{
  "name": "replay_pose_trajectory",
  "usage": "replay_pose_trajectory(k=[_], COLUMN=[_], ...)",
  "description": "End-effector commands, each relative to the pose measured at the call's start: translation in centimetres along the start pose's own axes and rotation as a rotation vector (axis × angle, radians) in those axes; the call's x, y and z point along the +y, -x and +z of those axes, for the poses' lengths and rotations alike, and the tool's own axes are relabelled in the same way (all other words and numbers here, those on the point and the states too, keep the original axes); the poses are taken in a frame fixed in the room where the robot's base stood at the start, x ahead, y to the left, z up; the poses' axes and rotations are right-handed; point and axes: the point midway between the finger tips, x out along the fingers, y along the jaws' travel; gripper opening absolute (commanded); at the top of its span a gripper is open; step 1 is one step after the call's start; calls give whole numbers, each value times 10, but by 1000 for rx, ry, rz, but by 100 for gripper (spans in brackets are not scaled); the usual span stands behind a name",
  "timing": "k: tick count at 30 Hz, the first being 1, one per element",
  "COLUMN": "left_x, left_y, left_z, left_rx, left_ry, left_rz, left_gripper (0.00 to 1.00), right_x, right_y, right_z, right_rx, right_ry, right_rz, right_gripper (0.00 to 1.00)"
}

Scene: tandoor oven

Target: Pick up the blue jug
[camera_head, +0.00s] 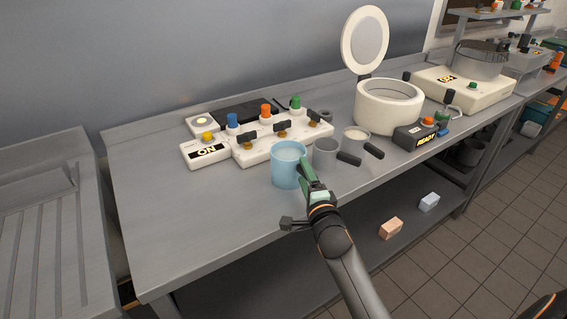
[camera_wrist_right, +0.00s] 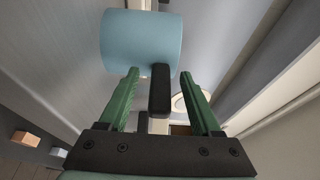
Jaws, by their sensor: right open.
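The light-blue jug (camera_head: 288,165) stands upright near the front edge of the steel table. My right gripper (camera_head: 306,172) reaches in from the front, just right of the jug. In the right wrist view the jug's blue body (camera_wrist_right: 142,42) is beyond the fingertips, and its black handle (camera_wrist_right: 160,90) lies between the two green fingers of my right gripper (camera_wrist_right: 162,85). The fingers are apart, with visible gaps on both sides of the handle. In the head view the gripper hides the handle. My left gripper is not in view.
A white control panel (camera_head: 262,150) is behind. A round white oven (camera_head: 388,108) with raised lid stands right. The table's left part is clear.

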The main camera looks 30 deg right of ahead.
Motion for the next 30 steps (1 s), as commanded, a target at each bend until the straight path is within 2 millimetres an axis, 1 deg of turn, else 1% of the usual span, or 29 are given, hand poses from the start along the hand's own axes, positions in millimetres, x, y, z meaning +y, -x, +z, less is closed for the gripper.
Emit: replay_pose_trajectory(k=[10,11,27,28,30], left_x=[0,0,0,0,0], left_y=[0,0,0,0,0], left_z=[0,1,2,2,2], left_rx=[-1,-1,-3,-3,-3], left_ry=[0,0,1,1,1], left_rz=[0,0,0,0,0], left_gripper=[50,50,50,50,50], right_x=[0,0,0,0,0], right_y=[1,1,1,1,1], right_z=[-1,-1,-1,-1,-1], right_rx=[1,1,1,1,1], right_ry=[-1,-1,-1,-1,-1], right_rz=[1,1,1,1,1], right_gripper=[65,63,2,0,0])
